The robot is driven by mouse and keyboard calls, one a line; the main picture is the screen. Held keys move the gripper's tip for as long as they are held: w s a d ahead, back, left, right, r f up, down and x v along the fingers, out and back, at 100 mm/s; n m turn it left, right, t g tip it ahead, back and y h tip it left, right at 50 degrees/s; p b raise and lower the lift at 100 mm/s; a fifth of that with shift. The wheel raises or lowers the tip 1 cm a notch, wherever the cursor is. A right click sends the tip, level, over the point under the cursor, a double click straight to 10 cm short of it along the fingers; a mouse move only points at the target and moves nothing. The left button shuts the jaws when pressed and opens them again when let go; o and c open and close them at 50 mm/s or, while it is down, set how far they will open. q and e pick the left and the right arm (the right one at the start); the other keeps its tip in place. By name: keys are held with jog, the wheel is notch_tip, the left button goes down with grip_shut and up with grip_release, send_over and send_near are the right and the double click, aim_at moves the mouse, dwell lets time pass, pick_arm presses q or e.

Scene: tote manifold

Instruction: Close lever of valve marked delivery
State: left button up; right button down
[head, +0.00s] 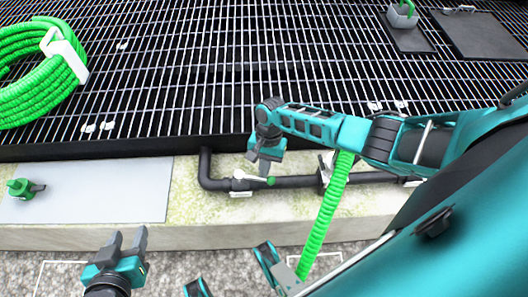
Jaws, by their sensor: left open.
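A dark pipe (215,180) runs along the pale ledge. A valve (240,184) sits on it with a pale lever that ends in a green tip (270,181), lying roughly along the pipe. Its marking is too small to read. A second fitting (325,168) on the pipe is partly hidden by the green hose and my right arm. My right gripper (262,168) points down just above the first valve's lever; I cannot tell if it touches the lever or how far its jaws are apart. My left gripper (128,238) is open and empty, in front of the ledge at lower left.
A green ribbed hose (325,215) slants down from the pipe area. A coiled green hose (45,75) lies on the dark grating (190,60). A grey plate (105,190) on the ledge bears a green fitting (22,188) at its left end. Gravel (200,265) lies in front.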

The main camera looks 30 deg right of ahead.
jog(key=s+m+p, duration=0.1)
jog(key=p, duration=0.1)
jog(key=s+a+m+p, duration=0.1)
jog(key=p, duration=0.1)
jog(key=shift+r+m+t, duration=0.3)
jog(key=shift+m, duration=0.1)
pick_arm(q)
notch_tip(320, 180, up, 9)
jog(key=s+a+p, duration=0.1)
jog(key=a+p, duration=0.1)
jog(key=p, duration=0.6)
jog(key=shift+s+a+r+y, duration=0.2)
jog(key=shift+a+y, duration=0.05)
jog(key=shift+y, duration=0.15)
pick_arm(e)
jog(key=s+a+m+t, duration=0.2)
jog(key=a+m, duration=0.4)
jog(key=m, duration=0.4)
jog(key=shift+s+a+f+t+y, duration=0.2)
jog(key=shift+s+f+t+y, duration=0.1)
jog(key=shift+f+t+y, duration=0.15)
pick_arm(q)
jog(key=shift+w+r, duration=0.1)
jog(key=shift+w, duration=0.1)
pick_arm(e)
jog(key=shift+s+r, duration=0.1)
jog(key=shift+r, duration=0.05)
